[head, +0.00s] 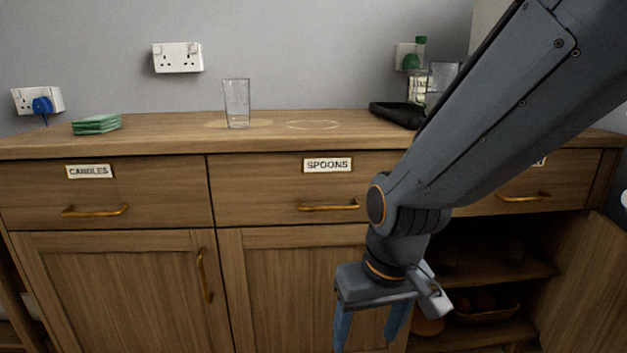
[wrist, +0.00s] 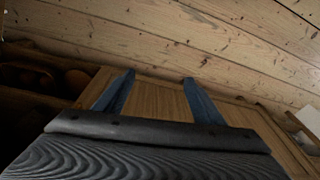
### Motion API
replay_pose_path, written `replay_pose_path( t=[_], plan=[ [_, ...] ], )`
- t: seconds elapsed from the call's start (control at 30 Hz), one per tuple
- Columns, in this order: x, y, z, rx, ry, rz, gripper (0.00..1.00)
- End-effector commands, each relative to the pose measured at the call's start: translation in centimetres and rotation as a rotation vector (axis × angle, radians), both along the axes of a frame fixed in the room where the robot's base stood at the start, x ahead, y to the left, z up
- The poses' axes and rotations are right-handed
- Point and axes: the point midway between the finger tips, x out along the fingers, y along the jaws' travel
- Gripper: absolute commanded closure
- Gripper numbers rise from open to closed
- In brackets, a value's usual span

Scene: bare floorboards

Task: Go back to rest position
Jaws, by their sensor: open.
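My gripper (head: 369,325) hangs at the end of my arm in front of the sideboard (head: 290,240), below the drawer labelled SPOONS. Its two blue fingers point down and stand apart, with nothing between them. In the wrist view my gripper (wrist: 158,82) is also open and empty, with floorboards (wrist: 230,50) and a wooden cabinet door beyond the fingertips. My arm hides part of the drawer front and the cabinet behind it.
The right cabinet door (head: 585,285) is open, showing shelves and a basket (head: 485,312).

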Motion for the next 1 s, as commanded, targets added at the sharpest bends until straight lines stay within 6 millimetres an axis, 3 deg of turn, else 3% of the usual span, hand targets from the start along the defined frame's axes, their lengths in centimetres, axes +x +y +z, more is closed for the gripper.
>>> replay_pose_path(
  t=[0.1,0.4,0.73,1.0],
  plan=[
    [-2.7,3.5,2.0,0.014,0.022,0.098,0.37],
    [-7.9,7.8,4.5,0.032,0.072,0.244,0.37],
    [-12.3,10.3,6.5,0.043,0.112,0.359,0.37],
    [-11.5,9.1,8.5,0.032,0.111,0.308,0.37]
  ],
)
